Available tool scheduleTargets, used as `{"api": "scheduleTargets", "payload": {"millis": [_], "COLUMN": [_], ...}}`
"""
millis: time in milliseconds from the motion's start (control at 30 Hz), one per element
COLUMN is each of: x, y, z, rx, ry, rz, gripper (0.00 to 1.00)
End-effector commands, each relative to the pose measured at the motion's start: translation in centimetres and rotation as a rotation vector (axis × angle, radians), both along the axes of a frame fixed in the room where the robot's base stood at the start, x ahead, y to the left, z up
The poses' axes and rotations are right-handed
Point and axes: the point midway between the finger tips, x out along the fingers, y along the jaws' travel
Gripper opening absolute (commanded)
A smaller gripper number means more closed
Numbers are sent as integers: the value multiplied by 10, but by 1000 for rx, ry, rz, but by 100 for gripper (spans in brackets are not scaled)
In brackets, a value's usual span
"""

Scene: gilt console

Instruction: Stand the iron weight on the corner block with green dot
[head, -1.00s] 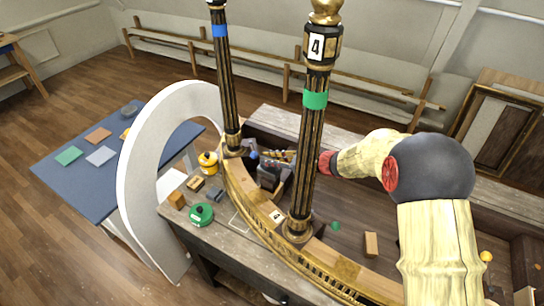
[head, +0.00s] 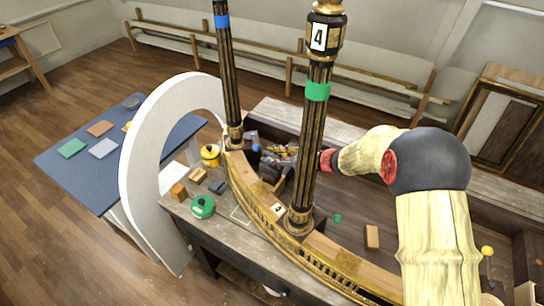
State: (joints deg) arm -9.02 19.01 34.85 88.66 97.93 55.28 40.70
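My gripper (head: 272,172) is a dark shape behind the gilt rail, between the two black-and-gold columns. The green-banded column hides part of my wrist, and whether the fingers are open or shut is too small to tell. No iron weight can be made out for certain. A small dark block (head: 217,187) lies on the grey bench left of the rail, apart from my gripper. A small green spot (head: 337,218) shows behind the rail, right of the green-banded column; I cannot tell whether it is a corner block's dot.
The green-banded column (head: 309,130) and blue-banded column (head: 229,80) rise from the curved gilt rail (head: 262,215). A white arch (head: 140,165) stands left. A wooden block (head: 372,237) lies right.

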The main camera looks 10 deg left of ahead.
Motion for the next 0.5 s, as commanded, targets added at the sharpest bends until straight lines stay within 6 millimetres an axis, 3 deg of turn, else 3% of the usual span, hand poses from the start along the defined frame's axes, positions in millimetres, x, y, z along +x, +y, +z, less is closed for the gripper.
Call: {"api": "scheduleTargets", "payload": {"millis": [233,500], "x": [0,-12], "y": [0,-40], "z": [4,20], "rx": [0,0], "ry": [0,-1], "rz": [0,-4], "gripper": [30,30]}}
